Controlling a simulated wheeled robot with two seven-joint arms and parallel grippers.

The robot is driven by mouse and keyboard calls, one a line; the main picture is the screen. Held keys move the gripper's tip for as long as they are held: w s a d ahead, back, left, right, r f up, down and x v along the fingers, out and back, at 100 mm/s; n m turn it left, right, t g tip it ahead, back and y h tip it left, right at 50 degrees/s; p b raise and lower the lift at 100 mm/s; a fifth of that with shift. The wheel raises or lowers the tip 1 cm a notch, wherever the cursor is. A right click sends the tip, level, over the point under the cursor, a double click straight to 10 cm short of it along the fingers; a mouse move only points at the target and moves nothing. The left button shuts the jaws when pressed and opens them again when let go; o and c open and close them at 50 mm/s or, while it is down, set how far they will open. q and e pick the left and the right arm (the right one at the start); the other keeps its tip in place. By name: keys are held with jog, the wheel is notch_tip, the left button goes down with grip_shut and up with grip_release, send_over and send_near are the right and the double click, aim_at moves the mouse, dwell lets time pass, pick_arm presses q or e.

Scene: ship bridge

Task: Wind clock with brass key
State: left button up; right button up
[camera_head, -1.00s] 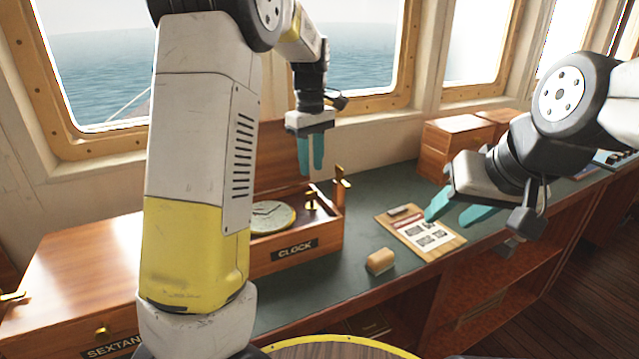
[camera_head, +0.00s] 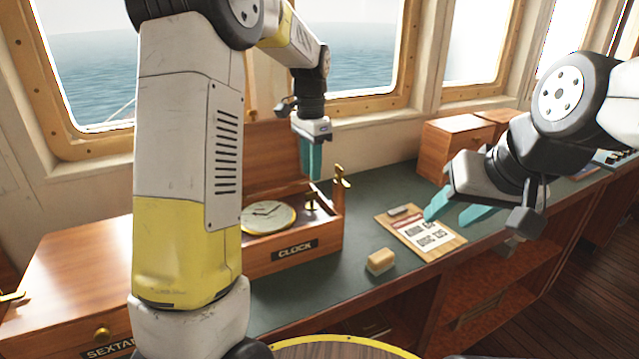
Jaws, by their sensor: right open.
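The clock (camera_head: 268,216) has a pale round dial with a brass rim. It lies face up in an open wooden box (camera_head: 262,262) labelled CLOCK, partly hidden behind my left arm. A small brass piece (camera_head: 311,203), perhaps the key, stands in the box right of the dial. My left gripper (camera_head: 311,176) points down just above this piece, its teal fingers side by side. Whether they are apart, or touch the piece, I cannot tell. My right gripper (camera_head: 452,214) is open and empty over the right of the counter, by a printed card.
The card lies on a wooden clipboard (camera_head: 455,244). A small tan block (camera_head: 380,262) sits on the green counter (camera_head: 335,285). A brass fitting (camera_head: 341,180) rises at the box's right side. A sextant box (camera_head: 60,290) stands left, wooden boxes (camera_head: 455,145) behind.

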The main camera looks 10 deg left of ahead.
aim_at(312, 199)
pick_arm(q)
notch_tip(312, 199, down, 6)
jog(key=shift+f, duration=0.1)
grip_shut()
